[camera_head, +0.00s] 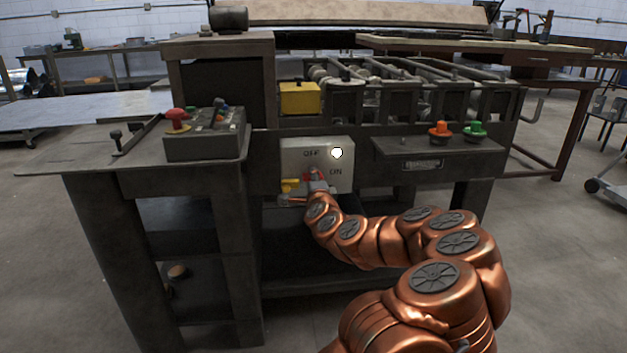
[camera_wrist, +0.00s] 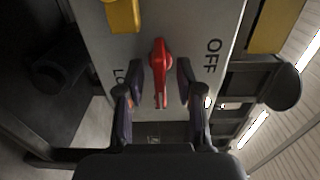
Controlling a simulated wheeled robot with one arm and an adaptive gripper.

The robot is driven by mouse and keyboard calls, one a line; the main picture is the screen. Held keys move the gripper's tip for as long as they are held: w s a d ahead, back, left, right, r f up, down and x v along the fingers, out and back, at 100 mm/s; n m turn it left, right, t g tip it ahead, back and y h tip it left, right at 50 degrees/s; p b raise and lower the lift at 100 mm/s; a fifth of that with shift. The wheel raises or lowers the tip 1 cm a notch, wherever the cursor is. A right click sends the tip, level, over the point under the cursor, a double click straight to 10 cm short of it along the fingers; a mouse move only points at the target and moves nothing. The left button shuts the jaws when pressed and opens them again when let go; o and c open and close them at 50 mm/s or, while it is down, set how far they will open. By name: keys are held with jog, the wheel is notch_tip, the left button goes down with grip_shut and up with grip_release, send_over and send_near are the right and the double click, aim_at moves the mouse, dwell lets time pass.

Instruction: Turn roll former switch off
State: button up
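The roll former's switch is a red lever (camera_head: 313,173) on a pale panel (camera_head: 292,152) marked OFF and ON. In the wrist view, the red lever (camera_wrist: 159,65) points down the picture, with OFF lettering to its right and partly hidden lettering to its left. My gripper (camera_wrist: 154,82) is open, with one dark finger on each side of the lever and gaps visible between them. In the head view my gripper (camera_head: 312,188) is at the lower part of the panel and partly hides the switch.
A yellow part (camera_head: 290,185) sits left of the lever, and a yellow box (camera_head: 299,98) is above the panel. A control box with a red button (camera_head: 178,116) stands on the left ledge. Orange (camera_head: 439,129) and green (camera_head: 475,129) knobs sit on the right ledge.

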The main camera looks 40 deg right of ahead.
jog(key=shift+c, duration=0.4)
grip_shut()
jog(key=n+b, duration=0.1)
jog(key=n, duration=0.2)
jog(key=shift+n, duration=0.4)
jog(key=n, duration=0.5)
jog(key=shift+b, duration=0.35)
jog(key=n, duration=0.5)
jog(key=shift+n+p, duration=0.35)
jog(key=shift+n, duration=1.85)
